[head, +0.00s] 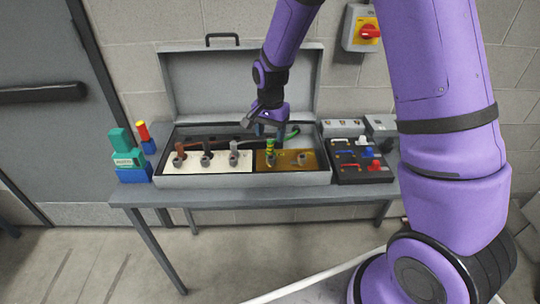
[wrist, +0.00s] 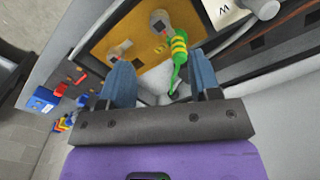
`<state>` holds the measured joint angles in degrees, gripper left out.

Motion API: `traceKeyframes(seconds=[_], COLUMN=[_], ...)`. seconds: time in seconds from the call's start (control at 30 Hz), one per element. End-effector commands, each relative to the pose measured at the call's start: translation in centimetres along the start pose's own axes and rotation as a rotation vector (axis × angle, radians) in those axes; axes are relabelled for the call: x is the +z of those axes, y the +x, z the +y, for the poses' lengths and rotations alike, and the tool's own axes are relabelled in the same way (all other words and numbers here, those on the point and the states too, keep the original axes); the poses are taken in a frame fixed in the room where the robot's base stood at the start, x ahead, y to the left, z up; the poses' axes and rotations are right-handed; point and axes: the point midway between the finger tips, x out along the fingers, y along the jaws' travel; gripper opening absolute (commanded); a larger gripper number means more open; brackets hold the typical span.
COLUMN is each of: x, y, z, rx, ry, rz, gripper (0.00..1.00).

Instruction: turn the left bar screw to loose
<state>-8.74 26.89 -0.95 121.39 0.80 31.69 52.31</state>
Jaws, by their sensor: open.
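The open grey case (head: 325,180) stands on the table with a brass-coloured bar panel (head: 287,167) at its right. The left bar screw (head: 269,160) is a round grey head at the bar's left end, with a green-and-yellow cable (head: 270,146) beside it. In the wrist view the left screw (wrist: 160,22) lies beyond the cable (wrist: 179,48). The right bar screw (head: 302,158) also shows in the wrist view (wrist: 122,50). My gripper (head: 264,131) is open and empty above the back of the case. Its blue fingers are apart (wrist: 160,78), with the green cable visible between them.
A white panel (head: 195,167) with several posts fills the case's left. The raised lid (head: 205,85) stands behind. A black tray (head: 360,172) with coloured parts is at the right. Green and blue blocks (head: 130,160) stand at the left table end. A red-yellow switch (head: 366,30) is on the wall.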

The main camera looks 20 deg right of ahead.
Motion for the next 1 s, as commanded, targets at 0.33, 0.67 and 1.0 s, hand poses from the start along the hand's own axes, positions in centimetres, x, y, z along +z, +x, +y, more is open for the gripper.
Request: traceKeyframes(seconds=[0.33, 0.67, 1.0], x=[0.1, 0.0, 0.0], y=[6.0, 9.4, 9.7], z=[0.1, 0.1, 0.1], rx=[0.003, 0.001, 0.000], ry=[-0.002, -0.001, -0.002], rz=[-0.003, -0.001, -0.001], gripper=[0.57, 0.57, 0.57])
